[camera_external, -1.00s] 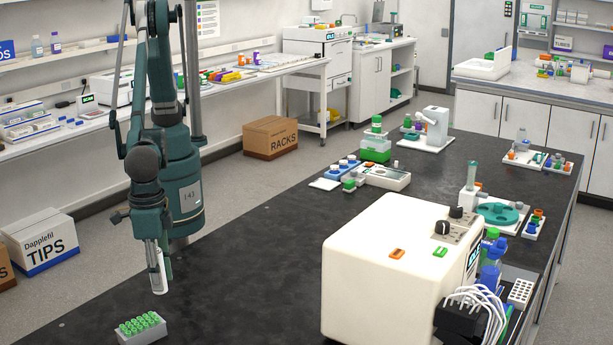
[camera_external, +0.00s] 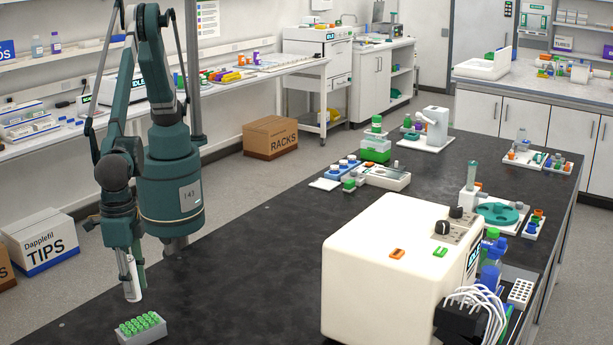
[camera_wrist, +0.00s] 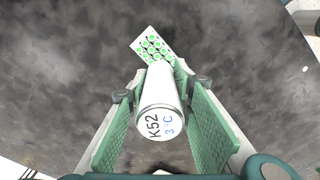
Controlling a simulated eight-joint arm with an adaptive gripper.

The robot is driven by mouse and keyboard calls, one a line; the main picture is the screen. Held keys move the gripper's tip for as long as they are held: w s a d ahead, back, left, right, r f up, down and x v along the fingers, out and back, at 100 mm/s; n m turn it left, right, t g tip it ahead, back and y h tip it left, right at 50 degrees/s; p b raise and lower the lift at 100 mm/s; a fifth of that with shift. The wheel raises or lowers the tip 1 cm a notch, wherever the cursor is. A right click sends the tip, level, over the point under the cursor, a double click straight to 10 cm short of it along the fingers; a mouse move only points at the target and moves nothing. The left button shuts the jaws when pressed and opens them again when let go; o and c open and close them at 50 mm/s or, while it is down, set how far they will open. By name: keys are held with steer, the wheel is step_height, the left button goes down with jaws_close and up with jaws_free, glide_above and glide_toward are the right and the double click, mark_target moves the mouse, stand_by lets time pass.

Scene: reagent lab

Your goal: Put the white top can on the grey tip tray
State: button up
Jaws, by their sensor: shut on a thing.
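My gripper (camera_external: 133,268) is shut on a white can (camera_external: 132,287) and holds it nearly upright above the black bench. In the wrist view the can (camera_wrist: 161,92) sits between the green finger pads, and its white top reads "K52 3°C". The grey tip tray (camera_external: 152,335), filled with several green tips, lies at the near left of the bench, just below the can in the external view. In the wrist view the tray (camera_wrist: 139,46) lies past the can's far end. The can and tray look apart; the exact gap is unclear.
The bench top (camera_external: 235,260) is clear around the tray. A large cream machine (camera_external: 385,270) stands to the right. Blue-capped items and a green-lidded bottle (camera_external: 376,145) stand farther back. The bench's left edge is close to the tray.

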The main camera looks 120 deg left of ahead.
mark_target(132, 266)
steer(key=shift+f, duration=2.45)
steer(key=shift+f, duration=1.9)
steer(key=shift+f, duration=0.2)
steer(key=o, duration=0.9)
steer(key=shift+o, duration=0.2)
steer(key=shift+r, duration=0.15)
step_height(132, 266, up, 12)
steer(key=shift+r, duration=0.1)
